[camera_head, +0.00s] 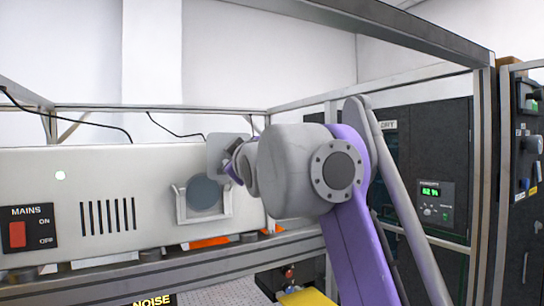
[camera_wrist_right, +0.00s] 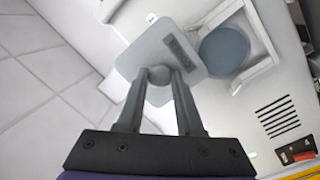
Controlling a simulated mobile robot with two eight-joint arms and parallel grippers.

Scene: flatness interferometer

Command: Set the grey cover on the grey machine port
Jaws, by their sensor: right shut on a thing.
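The grey cover (camera_wrist_right: 165,45) is a light grey square plate with rounded corners, a round knob and a darker label strip. My right gripper (camera_wrist_right: 158,78) is shut on the cover's knob. In the head view the cover (camera_head: 222,147) is held tilted, up and right of the grey port (camera_head: 203,193), partly hidden by my right gripper (camera_head: 238,165). The port is a dark blue-grey disc inside a pale bracket on the machine's front; it also shows in the right wrist view (camera_wrist_right: 224,52). Most of the disc is uncovered. I cannot tell the gap between cover and bracket. My left gripper is out of view.
The pale machine panel (camera_head: 95,170) has a red mains switch (camera_head: 17,234) and vent slots at left. Metal frame bars (camera_head: 480,150) stand at right, before a dark cabinet with a green display (camera_head: 431,191). A yellow object (camera_head: 305,297) lies below.

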